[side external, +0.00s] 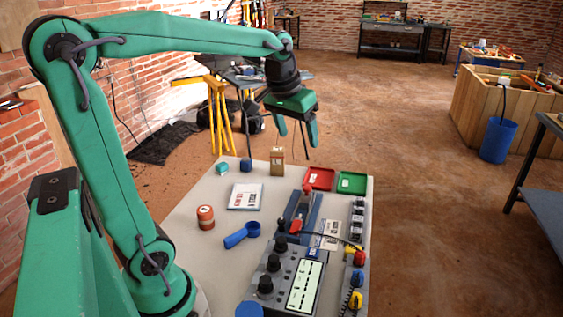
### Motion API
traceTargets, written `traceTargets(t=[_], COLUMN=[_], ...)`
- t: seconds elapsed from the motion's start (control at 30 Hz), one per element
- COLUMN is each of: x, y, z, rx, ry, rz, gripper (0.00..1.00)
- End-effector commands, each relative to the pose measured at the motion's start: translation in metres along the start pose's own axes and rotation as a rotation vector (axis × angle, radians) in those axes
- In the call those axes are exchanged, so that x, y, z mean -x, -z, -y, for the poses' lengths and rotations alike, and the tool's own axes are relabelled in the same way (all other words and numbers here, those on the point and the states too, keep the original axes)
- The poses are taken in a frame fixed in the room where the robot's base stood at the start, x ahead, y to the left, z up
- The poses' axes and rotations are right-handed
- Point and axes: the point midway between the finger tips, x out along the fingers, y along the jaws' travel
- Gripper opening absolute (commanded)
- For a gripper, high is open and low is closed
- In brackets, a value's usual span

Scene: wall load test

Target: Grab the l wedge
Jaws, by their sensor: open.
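My gripper (297,134) is open and empty, with its two green fingers pointing down above the far end of the grey work table (185,225). I cannot tell for sure which thing is the l wedge. A small upright brown block (277,162) with a light label stands at the far side of the table, below and a little left of my fingers, apart from them. A blue L-like piece with a handle and a round end (240,236) lies left of the middle. Their exact shapes are too small to make out.
A red tray (319,179) and a green tray (352,183) lie at the far right. A blue fixture with a red part (301,212) and a knobbed control box (292,277) fill the middle and front. A rust-coloured can (205,217) and a white card (245,196) sit left.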

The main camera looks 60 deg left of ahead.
Motion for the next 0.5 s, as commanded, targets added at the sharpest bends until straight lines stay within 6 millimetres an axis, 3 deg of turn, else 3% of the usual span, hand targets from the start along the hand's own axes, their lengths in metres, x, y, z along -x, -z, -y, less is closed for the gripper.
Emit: traceTargets(t=[0.2,0.5], x=[-0.022,-0.061], y=[0.044,0.095], z=[0.026,0.07], rx=[0.095,0.222], ry=[0.026,0.057], rz=[0.05,0.112], gripper=[0.71,0.71])
